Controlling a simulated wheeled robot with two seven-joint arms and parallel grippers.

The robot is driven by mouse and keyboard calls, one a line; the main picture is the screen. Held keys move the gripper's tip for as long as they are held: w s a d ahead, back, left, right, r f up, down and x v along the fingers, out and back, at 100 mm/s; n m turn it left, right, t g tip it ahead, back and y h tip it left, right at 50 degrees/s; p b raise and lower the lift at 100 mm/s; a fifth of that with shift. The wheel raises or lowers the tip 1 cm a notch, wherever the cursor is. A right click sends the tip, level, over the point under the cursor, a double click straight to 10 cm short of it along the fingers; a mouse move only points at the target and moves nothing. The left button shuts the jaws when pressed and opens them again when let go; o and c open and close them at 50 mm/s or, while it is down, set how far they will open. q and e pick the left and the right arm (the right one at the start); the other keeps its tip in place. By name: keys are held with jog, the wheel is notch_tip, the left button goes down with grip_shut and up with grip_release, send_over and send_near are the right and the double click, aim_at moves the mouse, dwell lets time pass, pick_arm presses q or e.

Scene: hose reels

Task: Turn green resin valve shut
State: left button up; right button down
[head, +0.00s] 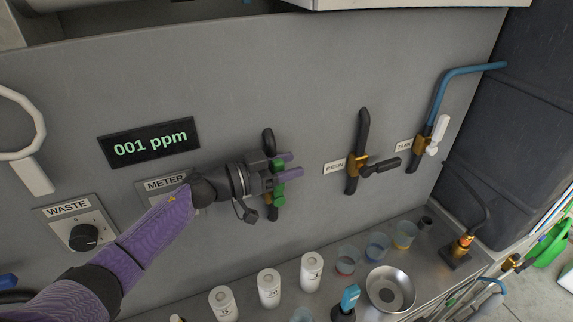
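The green resin valve (280,189) is on a short dark vertical pipe on the grey wall panel, right of the METER label. My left gripper (289,166) is at this valve, coming in from the left, and covers much of it. Its two purple-tipped fingers are apart, one above the other. Green shows between the fingers and also below the lower one. I cannot tell whether the fingers touch the valve or how far the handle is turned. My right gripper is not in view.
A black-handled valve (379,166) and a white-handled valve (437,134) are further right. The display (150,143) reads 001 ppm above my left arm. A WASTE knob (83,236) is lower left. White bottles (269,288), cups and a metal bowl (390,289) stand on the counter below.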

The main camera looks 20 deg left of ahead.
pick_arm(q)
grip_shut()
dwell(1.2)
